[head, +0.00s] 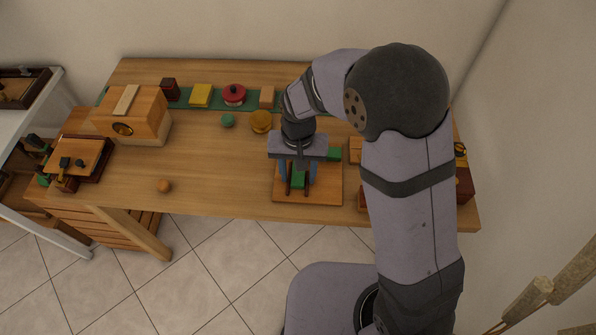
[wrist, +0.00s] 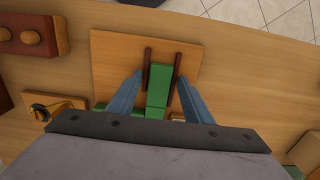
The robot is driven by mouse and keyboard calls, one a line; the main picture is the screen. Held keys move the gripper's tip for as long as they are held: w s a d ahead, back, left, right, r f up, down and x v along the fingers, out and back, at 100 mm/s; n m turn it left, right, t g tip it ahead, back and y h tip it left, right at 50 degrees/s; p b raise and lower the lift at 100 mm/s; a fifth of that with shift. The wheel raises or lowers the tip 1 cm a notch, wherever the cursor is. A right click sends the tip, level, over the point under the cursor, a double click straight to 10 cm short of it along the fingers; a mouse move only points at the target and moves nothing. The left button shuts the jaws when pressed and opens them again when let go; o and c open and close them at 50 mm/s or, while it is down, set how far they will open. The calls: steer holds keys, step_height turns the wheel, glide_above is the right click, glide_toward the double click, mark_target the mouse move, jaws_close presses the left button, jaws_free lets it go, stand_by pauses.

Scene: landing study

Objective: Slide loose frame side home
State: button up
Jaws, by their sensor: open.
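A square wooden board (head: 328,193) lies near the table's front edge, under my gripper (head: 297,184). On it are a green bar (wrist: 159,82) and two thin dark rails, one on its left (wrist: 147,70) and one on its right (wrist: 176,72). More green (wrist: 112,107) shows at the bar's near end, partly hidden by my gripper. In the wrist view, my gripper (wrist: 160,77) is open, its blue fingers on either side of the bar and rails. I cannot tell whether they touch, or which piece is the loose side.
A wooden box with a round opening (head: 135,115) stands at the left. A green strip with several small items, including a red round one (head: 234,95), runs along the back.

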jaws_close()
steer(key=shift+w+p, duration=0.35)
steer(key=shift+w, duration=0.7)
jaws_free()
steer(key=shift+r+b, duration=0.45)
steer(key=shift+r, duration=3.25)
